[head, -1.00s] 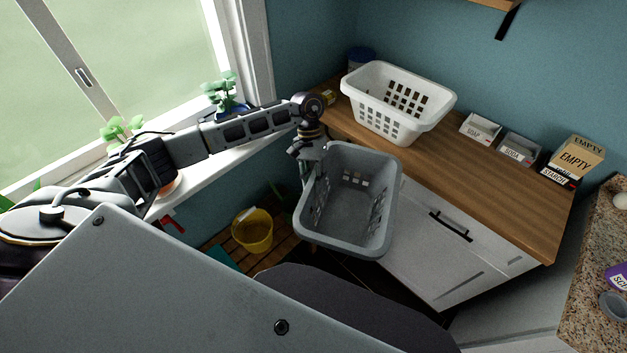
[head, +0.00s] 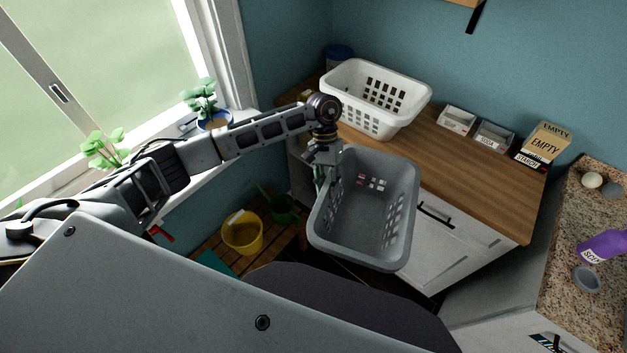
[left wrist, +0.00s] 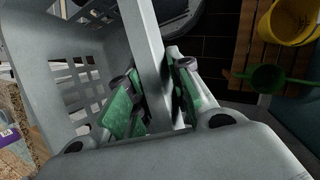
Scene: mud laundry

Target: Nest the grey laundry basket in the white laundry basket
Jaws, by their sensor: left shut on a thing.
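The grey laundry basket (head: 362,225) hangs in the air in front of the wooden counter, its open top facing up toward the head camera. My left gripper (head: 326,172) is shut on the basket's left rim. In the left wrist view the green-padded fingers (left wrist: 155,100) pinch the grey basket wall (left wrist: 60,75) between them. The white laundry basket (head: 372,104) stands upright and looks empty on the back left part of the counter, behind the grey one and apart from it. My right gripper is in neither view.
The wooden counter (head: 470,175) holds several small boxes, with an EMPTY box (head: 545,143) near its right end. A granite top (head: 575,230) with a purple bottle (head: 604,246) lies at right. A yellow bucket (head: 242,236) is low at left. Potted plants stand by the window.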

